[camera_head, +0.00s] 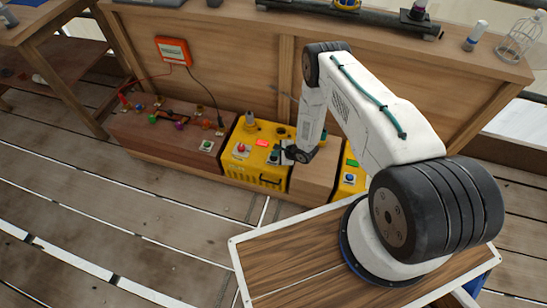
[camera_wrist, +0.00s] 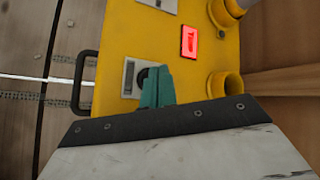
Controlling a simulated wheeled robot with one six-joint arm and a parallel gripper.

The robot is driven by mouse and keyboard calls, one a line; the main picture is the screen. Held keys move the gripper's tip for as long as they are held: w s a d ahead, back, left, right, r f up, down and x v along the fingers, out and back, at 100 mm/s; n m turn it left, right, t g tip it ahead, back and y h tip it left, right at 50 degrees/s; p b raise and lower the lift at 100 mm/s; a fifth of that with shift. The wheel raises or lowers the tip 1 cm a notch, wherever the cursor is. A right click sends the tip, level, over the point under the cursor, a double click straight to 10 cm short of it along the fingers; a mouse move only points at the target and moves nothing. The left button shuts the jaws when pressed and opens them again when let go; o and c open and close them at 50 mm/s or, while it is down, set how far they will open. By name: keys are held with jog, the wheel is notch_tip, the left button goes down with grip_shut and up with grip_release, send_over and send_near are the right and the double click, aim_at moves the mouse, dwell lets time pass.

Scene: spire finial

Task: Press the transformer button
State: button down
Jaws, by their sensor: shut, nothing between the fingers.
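A yellow box (camera_head: 258,168), which looks like the transformer, stands on the low wooden bench below the wall panel. On its top are a red button (camera_head: 241,148) and a lit red display (camera_head: 262,142). The display also shows in the wrist view (camera_wrist: 189,41), with a small mark on it. My gripper (camera_wrist: 157,86) is shut and empty, its teal fingers over the box's top. They partly hide a dark round control on a grey square plate (camera_wrist: 129,80). I cannot tell whether they touch it. In the head view my gripper (camera_head: 283,154) is at the box's right side.
A second yellow box (camera_head: 349,180) with a button is to the right, partly behind my arm. A green button on a plate (camera_head: 206,145) and several coloured parts are on the bench at left. An orange wall unit (camera_head: 173,51) has cables.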

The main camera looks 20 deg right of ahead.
aim_at(276, 158)
jog(key=shift+f, duration=0.1)
dwell(0.7)
jog(key=shift+f, duration=0.35)
jog(key=shift+f, duration=0.4)
dwell(0.6)
dwell(0.4)
jog(key=shift+r, duration=0.85)
jog(key=shift+r, duration=2.5)
